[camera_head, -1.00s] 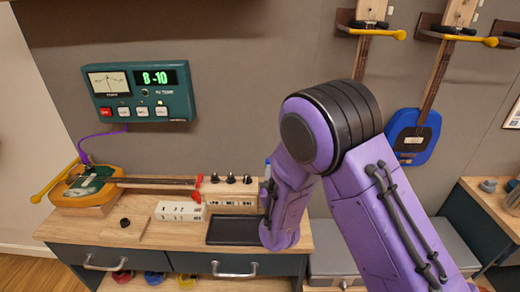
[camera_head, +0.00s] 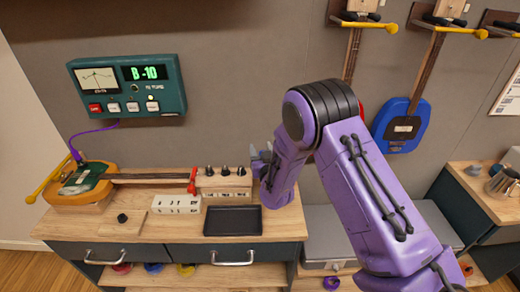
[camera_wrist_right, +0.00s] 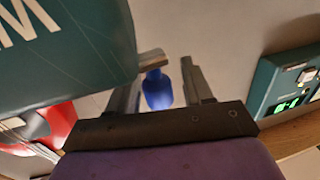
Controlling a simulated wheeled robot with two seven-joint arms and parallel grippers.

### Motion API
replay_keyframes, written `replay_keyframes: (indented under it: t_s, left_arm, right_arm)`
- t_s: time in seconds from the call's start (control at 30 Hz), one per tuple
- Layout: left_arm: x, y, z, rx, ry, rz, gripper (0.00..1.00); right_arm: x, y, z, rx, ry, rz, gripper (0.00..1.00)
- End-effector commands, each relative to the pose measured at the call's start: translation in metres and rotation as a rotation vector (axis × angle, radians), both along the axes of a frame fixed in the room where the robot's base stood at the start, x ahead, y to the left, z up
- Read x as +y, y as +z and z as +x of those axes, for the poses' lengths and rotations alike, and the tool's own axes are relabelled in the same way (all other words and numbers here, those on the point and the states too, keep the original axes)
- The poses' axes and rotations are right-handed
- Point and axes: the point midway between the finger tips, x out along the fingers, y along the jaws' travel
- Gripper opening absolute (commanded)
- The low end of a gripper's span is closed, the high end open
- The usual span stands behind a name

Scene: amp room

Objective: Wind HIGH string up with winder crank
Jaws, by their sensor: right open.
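A stringed instrument with a yellow and green body (camera_head: 82,184) lies on the bench, its neck running right to a wooden head block with several dark tuner knobs (camera_head: 226,171). A small red crank-like piece (camera_head: 192,181) stands at the left end of that block. My right gripper (camera_head: 261,152) is just right of the block, above the bench, apart from the red piece. In the right wrist view the right gripper (camera_wrist_right: 160,78) is open, with a blue object (camera_wrist_right: 157,90) showing beyond its fingers; I cannot tell whether it is between them. My left gripper is not in view.
A teal tuner box (camera_head: 128,87) on the wall reads "B -10". A white block (camera_head: 176,204) and an empty dark tray (camera_head: 233,220) sit on the bench front. A grey case (camera_head: 318,235) stands right of the bench.

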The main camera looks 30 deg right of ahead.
Motion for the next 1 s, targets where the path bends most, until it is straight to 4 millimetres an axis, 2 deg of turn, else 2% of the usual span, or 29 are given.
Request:
replay_keyframes:
  t_s: [0.1,0.13,0.27,0.3,0.63,0.87,0.9,0.97,1.0]
  left_arm:
    - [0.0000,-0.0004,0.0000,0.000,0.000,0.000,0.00]
    - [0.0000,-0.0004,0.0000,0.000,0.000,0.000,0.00]
    - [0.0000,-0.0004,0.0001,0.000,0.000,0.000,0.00]
    - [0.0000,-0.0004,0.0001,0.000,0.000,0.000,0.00]
    - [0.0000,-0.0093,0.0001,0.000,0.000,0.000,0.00]
    - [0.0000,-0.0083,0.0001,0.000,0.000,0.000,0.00]
    - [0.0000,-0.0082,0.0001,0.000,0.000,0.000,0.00]
    - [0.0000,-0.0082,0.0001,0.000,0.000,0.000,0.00]
    - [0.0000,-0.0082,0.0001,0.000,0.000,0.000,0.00]
  right_arm:
    - [0.0001,-0.0004,-0.0002,0.000,0.000,0.000,0.51]
    - [0.0003,-0.0004,-0.0001,0.000,0.000,0.000,0.44]
    - [0.0011,-0.0004,0.0003,0.000,0.001,-0.001,0.02]
    - [0.0012,-0.0005,0.0003,0.000,0.002,-0.001,0.00]
    - [0.0067,-0.0007,-0.0042,-0.001,0.124,-0.003,0.00]
    - [0.0069,0.0001,-0.0047,0.000,0.128,0.000,0.00]
    - [0.0069,0.0002,-0.0047,0.000,0.128,0.000,0.33]
    - [0.0067,0.0002,-0.0047,0.000,0.128,0.000,0.51]
    - [0.0065,0.0001,-0.0048,0.000,0.127,0.000,0.51]
